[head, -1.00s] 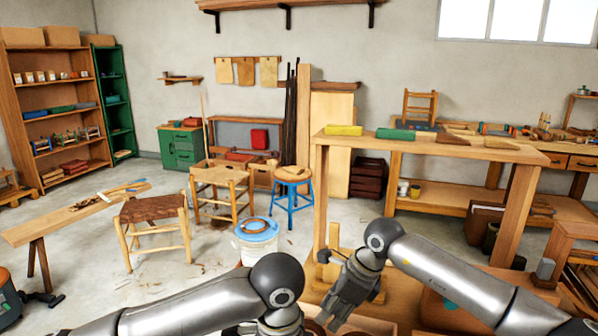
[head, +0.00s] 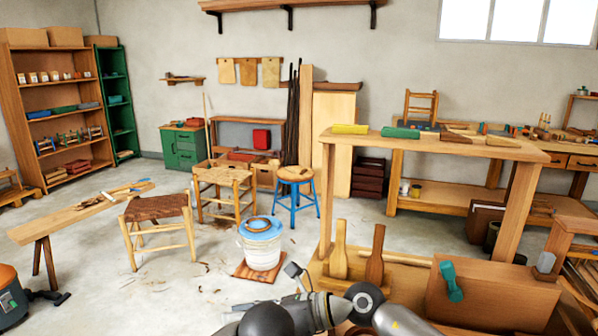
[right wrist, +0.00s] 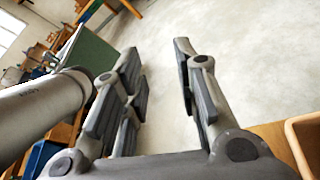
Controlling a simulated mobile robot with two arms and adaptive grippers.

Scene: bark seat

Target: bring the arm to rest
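My two arms show at the bottom of the head view, folded close together, with dark round joints and silver links. A small grey finger-like part rises beside them, and I cannot tell which arm it belongs to. In the right wrist view my right gripper (right wrist: 157,55) is open, its dark jointed fingers spread apart with only pale floor between them. It holds nothing. A grey arm link of mine lies to its left. My left gripper cannot be made out in either view.
Close ahead stands a wooden bench with two upright wooden tools (head: 340,252) and a wooden box (head: 490,292) with a green tool (head: 451,282). A white bucket (head: 262,248), blue stool (head: 294,190) and woven seat (head: 155,208) stand beyond.

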